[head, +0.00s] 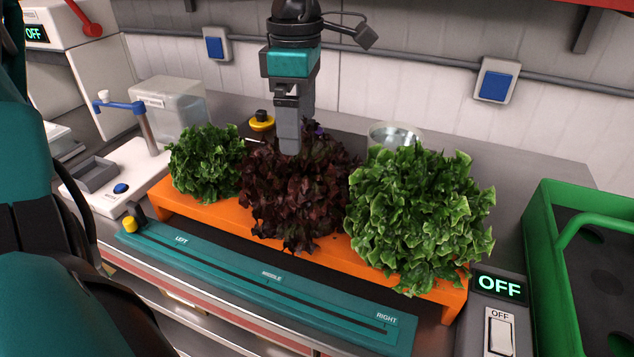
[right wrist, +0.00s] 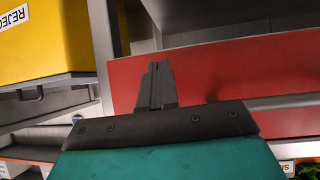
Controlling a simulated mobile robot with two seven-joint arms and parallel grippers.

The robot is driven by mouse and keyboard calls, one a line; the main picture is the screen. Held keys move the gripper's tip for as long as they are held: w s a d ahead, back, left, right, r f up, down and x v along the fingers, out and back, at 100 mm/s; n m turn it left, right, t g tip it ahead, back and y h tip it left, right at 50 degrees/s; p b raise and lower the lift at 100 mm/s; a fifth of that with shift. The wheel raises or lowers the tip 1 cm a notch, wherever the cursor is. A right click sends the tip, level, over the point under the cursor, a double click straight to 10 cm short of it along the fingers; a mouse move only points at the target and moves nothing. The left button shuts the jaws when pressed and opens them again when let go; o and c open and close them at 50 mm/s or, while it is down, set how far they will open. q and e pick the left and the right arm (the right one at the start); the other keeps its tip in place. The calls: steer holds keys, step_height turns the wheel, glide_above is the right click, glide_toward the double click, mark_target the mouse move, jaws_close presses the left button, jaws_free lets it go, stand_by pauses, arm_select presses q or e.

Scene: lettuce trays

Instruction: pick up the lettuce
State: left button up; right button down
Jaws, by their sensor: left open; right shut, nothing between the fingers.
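Three lettuces sit in a row on an orange rack (head: 180,204). A small green lettuce (head: 205,160) is at the left, a dark red lettuce (head: 290,205) is in the middle, and a large green lettuce (head: 415,215) is at the right. My left gripper (head: 289,148) points down at the top of the dark red lettuce. It is open, and its fingertips overlap the leaves in the picture; I cannot tell whether they touch. My right gripper (right wrist: 157,85) is shut and empty in the right wrist view, away from the lettuces.
A teal slider rail (head: 270,283) marked LEFT, MIDDLE, RIGHT runs before the rack. A switch box reading OFF (head: 490,305) and a green crate (head: 570,265) stand at the right. The right wrist view shows a yellow bin (right wrist: 45,40) and a red panel (right wrist: 240,85).

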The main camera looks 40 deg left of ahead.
mark_target(302, 180)
arm_select(q)
steer(key=f, duration=0.6)
steer(key=shift+s+f, duration=0.1)
steer(key=shift+s, duration=0.15)
steer(key=shift+w+f, duration=0.2)
steer(key=shift+f, duration=1.35)
steer(key=shift+w+f, duration=0.2)
steer(key=shift+f, duration=1.3)
steer(key=shift+c, duration=0.2)
steer(key=c, duration=1.2)
steer(key=shift+o, duration=0.2)
steer(key=shift+r, duration=0.1)
